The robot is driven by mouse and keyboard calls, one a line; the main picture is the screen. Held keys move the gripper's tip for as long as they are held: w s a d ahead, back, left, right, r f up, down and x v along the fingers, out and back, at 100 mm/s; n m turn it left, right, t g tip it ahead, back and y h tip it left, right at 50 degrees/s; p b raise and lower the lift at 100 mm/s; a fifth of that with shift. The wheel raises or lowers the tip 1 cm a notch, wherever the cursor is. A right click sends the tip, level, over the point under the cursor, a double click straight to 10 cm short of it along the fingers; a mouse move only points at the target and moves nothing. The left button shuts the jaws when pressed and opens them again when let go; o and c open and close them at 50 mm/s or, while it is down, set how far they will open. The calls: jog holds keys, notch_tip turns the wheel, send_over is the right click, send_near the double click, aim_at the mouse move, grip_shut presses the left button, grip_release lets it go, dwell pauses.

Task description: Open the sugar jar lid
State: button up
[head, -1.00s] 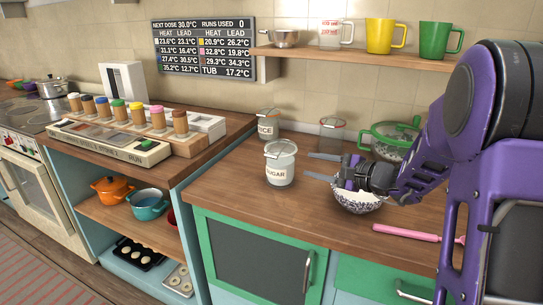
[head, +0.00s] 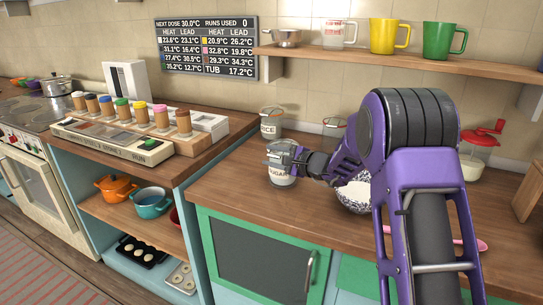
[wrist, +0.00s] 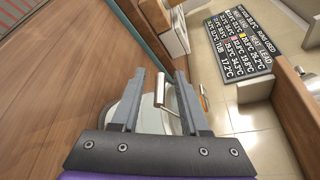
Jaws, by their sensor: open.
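The white sugar jar (head: 281,180) stands upright on the wooden counter, its label partly showing. My gripper (head: 276,153) is at the top of the jar and hides most of its lid in the head view. In the wrist view the lid (wrist: 128,117) shows as a pale round disc below the fingers. Its bar-shaped handle (wrist: 160,90) lies between the two open fingers of my gripper (wrist: 160,78), with a gap visible on both sides. The lid appears to be seated on the jar.
The rice jar (head: 270,124) stands close behind the sugar jar. A patterned bowl (head: 352,198) with white contents is to the right, partly behind my arm. A red-rimmed glass jar (head: 335,127) is at the back.

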jog(key=shift+w+a, duration=0.1)
jog(key=shift+a, duration=0.05)
jog(key=shift+c, duration=0.3)
grip_shut()
dwell(1.1)
